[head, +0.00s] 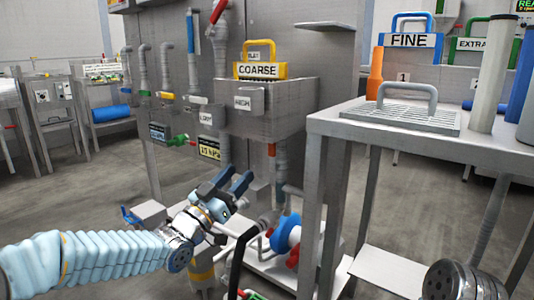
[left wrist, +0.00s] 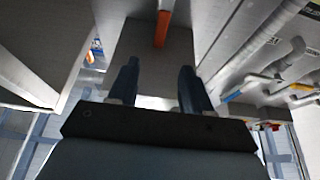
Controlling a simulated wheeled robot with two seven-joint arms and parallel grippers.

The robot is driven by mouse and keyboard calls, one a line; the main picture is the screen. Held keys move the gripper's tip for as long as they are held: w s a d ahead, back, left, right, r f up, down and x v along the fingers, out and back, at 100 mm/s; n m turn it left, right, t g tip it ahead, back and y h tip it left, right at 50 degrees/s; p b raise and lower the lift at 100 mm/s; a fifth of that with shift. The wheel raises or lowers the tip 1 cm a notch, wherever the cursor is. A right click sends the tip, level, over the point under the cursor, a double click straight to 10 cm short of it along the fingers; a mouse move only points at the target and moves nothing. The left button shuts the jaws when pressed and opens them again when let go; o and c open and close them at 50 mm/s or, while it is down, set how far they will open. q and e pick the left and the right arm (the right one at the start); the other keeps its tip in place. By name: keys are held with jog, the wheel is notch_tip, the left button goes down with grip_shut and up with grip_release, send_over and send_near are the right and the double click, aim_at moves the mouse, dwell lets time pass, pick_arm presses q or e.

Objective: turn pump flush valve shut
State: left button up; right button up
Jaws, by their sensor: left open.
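My left gripper (head: 238,176) reaches in from the left, with its dark blue fingers apart and nothing between them. In the left wrist view the open fingers (left wrist: 157,85) point toward a grey box, with an orange-red pipe (left wrist: 162,28) beyond them. In the head view a blue pump-like body (head: 287,234) with red parts sits low, right of the gripper and apart from it. I cannot tell which handle is the pump flush valve; no label for it is readable. A blue handle (left wrist: 232,96) on a pipe shows right of the fingers. My right gripper is not in view.
A grey box (head: 268,108) carrying the yellow COARSE holder (head: 260,70) is above the gripper. A metal table (head: 345,124) with a grated tray (head: 405,117) stands right. A black curved pipe (head: 239,255) rises near the arm. Open floor lies left.

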aim_at(272, 151)
pick_arm(q)
jog(key=x, duration=1.3)
jog(key=shift+p, duration=0.35)
grip_shut()
